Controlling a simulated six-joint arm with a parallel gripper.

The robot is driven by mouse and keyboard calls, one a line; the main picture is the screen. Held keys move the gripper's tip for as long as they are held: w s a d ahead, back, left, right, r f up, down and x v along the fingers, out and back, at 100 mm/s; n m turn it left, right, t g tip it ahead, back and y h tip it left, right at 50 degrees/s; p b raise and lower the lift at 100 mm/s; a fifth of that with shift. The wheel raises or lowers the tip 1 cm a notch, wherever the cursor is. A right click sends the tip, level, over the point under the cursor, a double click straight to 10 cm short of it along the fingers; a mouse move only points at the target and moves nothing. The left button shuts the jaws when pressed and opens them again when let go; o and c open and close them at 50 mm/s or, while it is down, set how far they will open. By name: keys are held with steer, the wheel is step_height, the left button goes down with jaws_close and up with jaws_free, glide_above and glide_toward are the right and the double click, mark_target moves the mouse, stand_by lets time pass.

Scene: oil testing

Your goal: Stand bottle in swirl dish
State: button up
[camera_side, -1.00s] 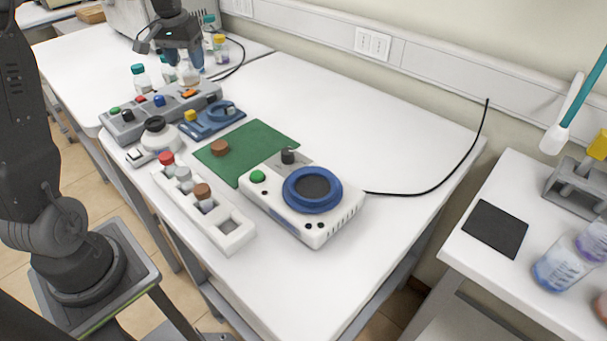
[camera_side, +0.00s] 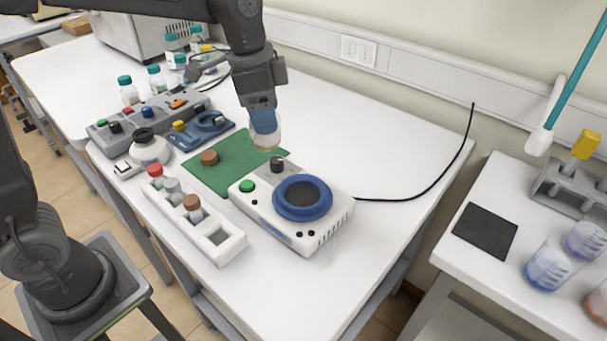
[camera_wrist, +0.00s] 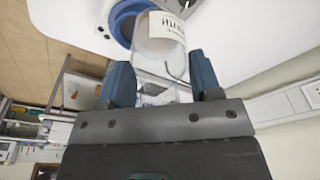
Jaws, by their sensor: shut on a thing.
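In the wrist view the bottle (camera_wrist: 158,42), with a white printed label, sits between the fingers of my gripper (camera_wrist: 162,80). The swirl dish (camera_side: 303,213) is a blue ring with a dark centre on top of a white machine (camera_side: 262,212). In the side view the bottle is held up and to the left of the dish, apart from it. Part of the blue dish rim (camera_wrist: 122,16) shows behind the bottle in the wrist view.
A dark knob (camera_side: 278,165) and green button (camera_side: 247,186) stand on the machine. A green mat (camera_side: 228,176) with a brown cap (camera_side: 209,158) lies left. A white rack (camera_side: 220,252) with capped vials stands in front. The table right of the machine is clear except for a black cable.

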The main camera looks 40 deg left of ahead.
steer(key=shift+w+d+f, duration=0.2)
steer(key=shift+d+f, duration=1.75)
steer(key=shift+f, duration=0.25)
steer(key=shift+w+d+f, duration=0.2)
steer(key=shift+d+f, duration=1.75)
steer(key=shift+f, duration=0.2)
steer(key=shift+f, duration=0.1)
steer(key=o, duration=1)
steer(key=r, duration=0.4)
steer(key=s+a+r, duration=0.1)
steer(key=r, duration=0.7)
steer(key=shift+s+a+r, duration=0.1)
steer(key=shift+s+a, duration=0.1)
steer(key=shift+a, duration=0.05)
